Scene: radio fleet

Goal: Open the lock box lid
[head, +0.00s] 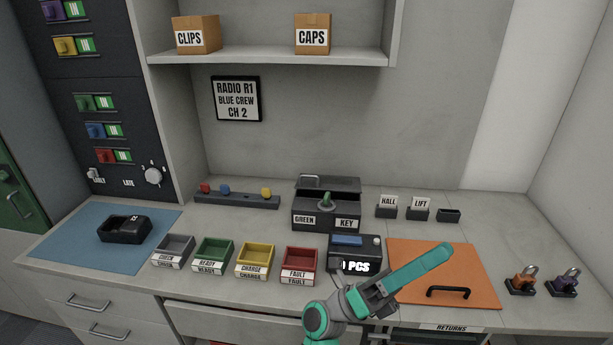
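The lock box (301,222) is a dark box at the back middle of the counter, with GREEN and KEY labels on its front. A green key-like piece (326,199) stands at its middle, between the labels. A dark lid-like top edge with a pale handle (309,179) shows at the back of the box; I cannot tell for sure how far the lid stands open. My teal and grey arm is at the bottom, in front of the box and apart from it. My gripper's fingers cannot be made out.
A black counter device (355,254) reading 1 PCS stands in front of the box. Several coloured bins, including a red one (300,262), line the front left. A shelf (270,56) hangs above.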

